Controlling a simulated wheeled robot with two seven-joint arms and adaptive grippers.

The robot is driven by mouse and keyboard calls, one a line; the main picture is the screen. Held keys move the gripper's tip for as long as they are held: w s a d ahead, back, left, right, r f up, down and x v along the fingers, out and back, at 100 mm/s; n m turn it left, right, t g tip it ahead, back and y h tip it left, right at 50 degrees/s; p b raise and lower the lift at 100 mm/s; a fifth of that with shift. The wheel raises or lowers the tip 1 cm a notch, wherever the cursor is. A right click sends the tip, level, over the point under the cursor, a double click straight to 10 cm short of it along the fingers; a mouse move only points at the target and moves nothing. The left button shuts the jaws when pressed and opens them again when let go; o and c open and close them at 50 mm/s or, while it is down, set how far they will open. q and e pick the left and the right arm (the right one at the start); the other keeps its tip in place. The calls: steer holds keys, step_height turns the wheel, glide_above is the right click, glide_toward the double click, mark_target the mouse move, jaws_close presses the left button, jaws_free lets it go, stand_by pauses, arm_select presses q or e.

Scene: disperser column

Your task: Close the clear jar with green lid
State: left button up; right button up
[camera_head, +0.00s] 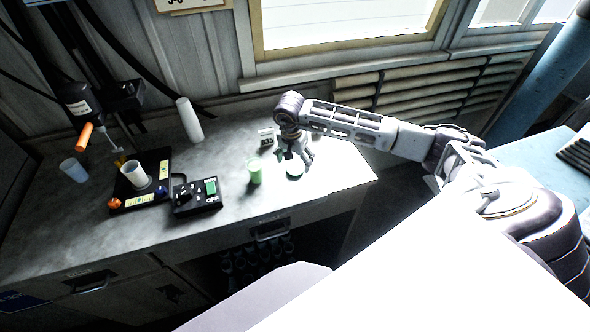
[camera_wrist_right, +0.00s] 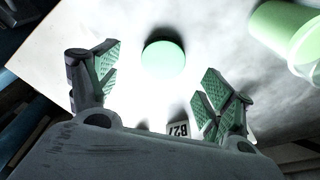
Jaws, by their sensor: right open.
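A pale green round lid (camera_wrist_right: 163,58) lies between and ahead of my right gripper's fingers in the right wrist view. In the head view a small whitish round thing (camera_head: 294,170) shows below that gripper, washed out by glare. I cannot tell whether the lid sits on a jar or on the bench. A translucent green container (camera_head: 254,171) stands to the left of the gripper and also shows at the upper right of the wrist view (camera_wrist_right: 290,35). My right gripper (camera_head: 295,159) is open and empty, pointing down above the bench. My left gripper is out of view.
A small label card (camera_head: 266,137) stands behind the gripper; it reads B21 or similar in the wrist view (camera_wrist_right: 178,130). A black control box (camera_head: 196,197), a stirrer stand with a white beaker (camera_head: 135,175) and a white cylinder (camera_head: 189,120) stand left. The bench's right end is bare.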

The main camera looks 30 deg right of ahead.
mark_target(295, 169)
steer(key=shift+w+d+f+p, duration=0.15)
steer(key=shift+f+p, duration=0.1)
steer(key=shift+f, duration=0.4)
steer(key=shift+w+a+f+p, duration=0.1)
steer(key=shift+f+p, duration=0.1)
steer(key=shift+f, duration=0.4)
steer(key=shift+w+d+f+p, duration=0.15)
steer(key=shift+f+p, duration=0.1)
steer(key=shift+f, duration=0.95)
steer(key=shift+c, duration=0.5)
steer(key=c, duration=0.7)
